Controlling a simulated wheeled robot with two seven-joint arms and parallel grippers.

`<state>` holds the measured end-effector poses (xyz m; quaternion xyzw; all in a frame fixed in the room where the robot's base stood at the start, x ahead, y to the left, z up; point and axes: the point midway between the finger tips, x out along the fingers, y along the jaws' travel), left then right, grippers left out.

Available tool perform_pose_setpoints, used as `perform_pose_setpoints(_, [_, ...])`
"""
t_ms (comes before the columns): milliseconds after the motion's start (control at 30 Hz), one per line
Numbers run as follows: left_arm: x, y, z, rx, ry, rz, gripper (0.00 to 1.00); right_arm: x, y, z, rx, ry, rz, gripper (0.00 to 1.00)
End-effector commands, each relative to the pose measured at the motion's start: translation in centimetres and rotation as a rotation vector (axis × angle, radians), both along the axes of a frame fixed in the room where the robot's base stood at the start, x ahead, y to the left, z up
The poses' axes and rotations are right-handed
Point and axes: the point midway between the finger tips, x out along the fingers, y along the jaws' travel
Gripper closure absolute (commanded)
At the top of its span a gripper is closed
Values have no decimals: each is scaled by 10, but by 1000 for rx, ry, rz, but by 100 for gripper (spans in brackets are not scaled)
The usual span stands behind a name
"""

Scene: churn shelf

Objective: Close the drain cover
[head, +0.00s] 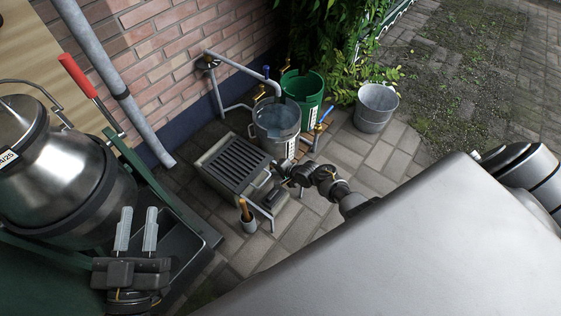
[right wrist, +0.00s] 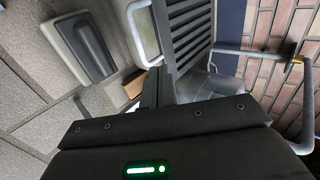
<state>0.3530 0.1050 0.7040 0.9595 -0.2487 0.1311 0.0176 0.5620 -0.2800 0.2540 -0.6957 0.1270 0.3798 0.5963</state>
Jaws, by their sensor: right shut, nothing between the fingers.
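The drain cover, a dark slatted grate (head: 236,163), sits over a pale grey box-shaped drain beside the brick wall. I cannot tell whether it lies fully flat. In the right wrist view the grate (right wrist: 188,32) fills the top middle, with a pale metal loop (right wrist: 142,30) at its edge. My right gripper (head: 284,173) is shut and empty, close to the grate's right edge; contact is unclear. Its fingers show in the right wrist view (right wrist: 157,90). My left gripper (head: 136,230) is open and empty at the lower left, away from the drain.
A steel bucket of water (head: 276,126) stands just behind the drain, with a green bucket (head: 303,92) and a galvanised bucket (head: 376,107) beyond. A cup with a wooden handle (head: 247,218) stands in front. A large milk churn (head: 60,170) is at left. Paving at right is clear.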

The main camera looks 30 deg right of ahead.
Motion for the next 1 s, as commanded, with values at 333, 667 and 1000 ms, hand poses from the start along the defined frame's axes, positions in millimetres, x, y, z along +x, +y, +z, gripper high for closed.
perform_pose_setpoints(333, [9,18,-48,150,301,68,69,-7,-4,12,0,0,1,100])
perform_pose_setpoints(667, [9,23,-59,178,359,81,69,-9,-4,14,-6,-5,8,100])
perform_pose_setpoints(1000, [9,23,-59,177,358,81,69,-39,43,89,-396,-309,358,100])
